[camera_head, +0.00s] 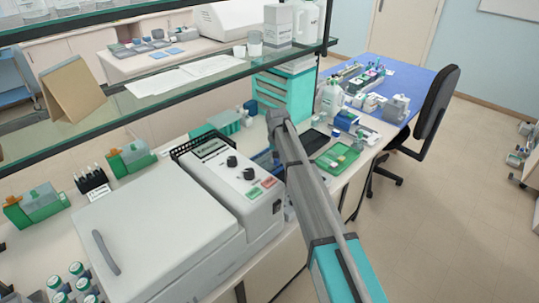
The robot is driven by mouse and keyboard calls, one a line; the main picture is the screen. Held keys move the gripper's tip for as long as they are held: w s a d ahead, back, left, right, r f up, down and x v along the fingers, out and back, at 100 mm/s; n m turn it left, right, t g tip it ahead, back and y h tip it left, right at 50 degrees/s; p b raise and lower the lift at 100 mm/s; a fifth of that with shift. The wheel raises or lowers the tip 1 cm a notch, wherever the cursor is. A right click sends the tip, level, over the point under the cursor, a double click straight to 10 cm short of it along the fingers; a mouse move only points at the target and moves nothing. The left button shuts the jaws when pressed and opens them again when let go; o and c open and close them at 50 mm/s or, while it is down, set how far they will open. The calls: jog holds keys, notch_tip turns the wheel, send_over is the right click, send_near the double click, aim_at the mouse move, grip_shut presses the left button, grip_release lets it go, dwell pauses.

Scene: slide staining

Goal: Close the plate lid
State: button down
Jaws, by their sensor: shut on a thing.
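A large white bench device has a broad flat lid (145,235) with a grey curved handle (105,252) near its left edge. This lid appears to lie down on the device body. I cannot tell for certain that it is the plate lid. The control panel (240,178) at its right has two black knobs and green and red labels. My grey and teal arm reaches up from the bottom right, past the panel's right side. Its far end is above the bench behind the device. My gripper's fingers and anything between them are hidden behind the arm.
A green tray (338,157) and a dark flat tray (313,139) lie right of my arm. A glass shelf (60,145) hangs over the bench at upper left. Green holders (130,158) stand behind the device; capped bottles (78,272) are front left. A black chair (437,100) stands right.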

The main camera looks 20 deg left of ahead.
jog(key=s+d, duration=0.1)
jog(key=d, duration=0.1)
jog(key=s+d, duration=0.2)
jog(key=d, duration=0.1)
jog(key=s+d, duration=0.1)
jog(key=d, duration=0.1)
jog(key=shift+s+d, duration=0.15)
jog(key=shift+d, duration=0.15)
jog(key=c, duration=0.5)
grip_release()
